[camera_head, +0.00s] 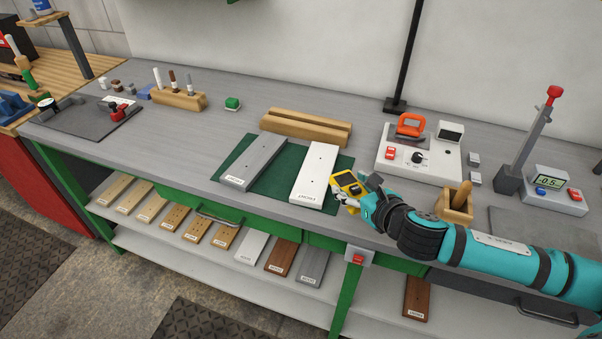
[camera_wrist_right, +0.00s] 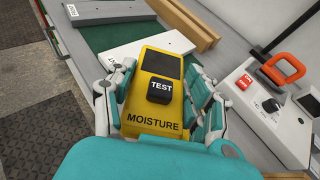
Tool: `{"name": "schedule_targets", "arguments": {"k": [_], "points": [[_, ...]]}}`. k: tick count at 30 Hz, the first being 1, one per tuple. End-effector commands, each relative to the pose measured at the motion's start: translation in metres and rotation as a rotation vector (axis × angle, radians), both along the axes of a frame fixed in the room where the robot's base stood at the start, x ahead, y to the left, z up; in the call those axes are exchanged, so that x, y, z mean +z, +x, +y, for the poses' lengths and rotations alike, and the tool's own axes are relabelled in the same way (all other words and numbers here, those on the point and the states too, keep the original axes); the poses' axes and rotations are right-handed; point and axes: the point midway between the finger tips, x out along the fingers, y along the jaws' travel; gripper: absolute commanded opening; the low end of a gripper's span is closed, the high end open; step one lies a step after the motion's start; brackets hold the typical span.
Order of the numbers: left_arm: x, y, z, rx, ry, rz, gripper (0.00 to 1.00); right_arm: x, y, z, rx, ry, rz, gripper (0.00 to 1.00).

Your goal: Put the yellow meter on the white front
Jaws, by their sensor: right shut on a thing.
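The yellow moisture meter (camera_head: 347,184) has a dark screen and a black TEST button. It also shows large in the right wrist view (camera_wrist_right: 155,92). My right gripper (camera_head: 352,190) is shut on the meter, with fingers on both of its sides. The white front (camera_head: 315,174) is a flat white board lying on the green mat (camera_head: 290,162). The meter is at the right edge of the white front, near its label end; I cannot tell whether they touch. In the right wrist view the white front (camera_wrist_right: 130,55) lies just beyond the meter. My left gripper is not in view.
A grey board (camera_head: 252,163) lies left of the white front on the mat. A wooden rail (camera_head: 306,128) stands behind. A white device with an orange handle (camera_head: 418,150) and a small wooden box (camera_head: 455,204) stand to the right. Sample boards lie on the lower shelf (camera_head: 200,258).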

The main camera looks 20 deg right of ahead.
Motion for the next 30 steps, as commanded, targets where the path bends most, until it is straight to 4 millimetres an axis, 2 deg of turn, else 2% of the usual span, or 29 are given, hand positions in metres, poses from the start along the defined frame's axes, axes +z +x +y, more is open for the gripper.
{"name": "schedule_targets", "arguments": {"k": [1,4,12,16,21,26,30], "points": [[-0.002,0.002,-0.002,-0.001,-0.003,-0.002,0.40,-0.004,0.005,-0.007,0.004,-0.001,-0.001,0.14],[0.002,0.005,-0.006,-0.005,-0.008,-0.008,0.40,-0.004,0.017,-0.007,0.014,0.006,-0.003,0.14],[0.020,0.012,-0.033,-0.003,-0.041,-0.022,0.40,-0.008,0.082,0.014,0.017,0.012,-0.004,0.14],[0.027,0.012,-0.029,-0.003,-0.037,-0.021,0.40,-0.011,0.115,0.025,0.017,0.011,-0.004,0.14],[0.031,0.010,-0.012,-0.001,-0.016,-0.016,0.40,-0.017,0.147,0.033,0.017,0.009,-0.001,0.14],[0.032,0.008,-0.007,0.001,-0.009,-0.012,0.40,-0.020,0.160,0.037,0.018,0.007,-0.002,0.14],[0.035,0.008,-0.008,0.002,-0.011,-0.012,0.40,-0.037,0.159,0.037,0.018,0.008,0.005,0.14]]}}
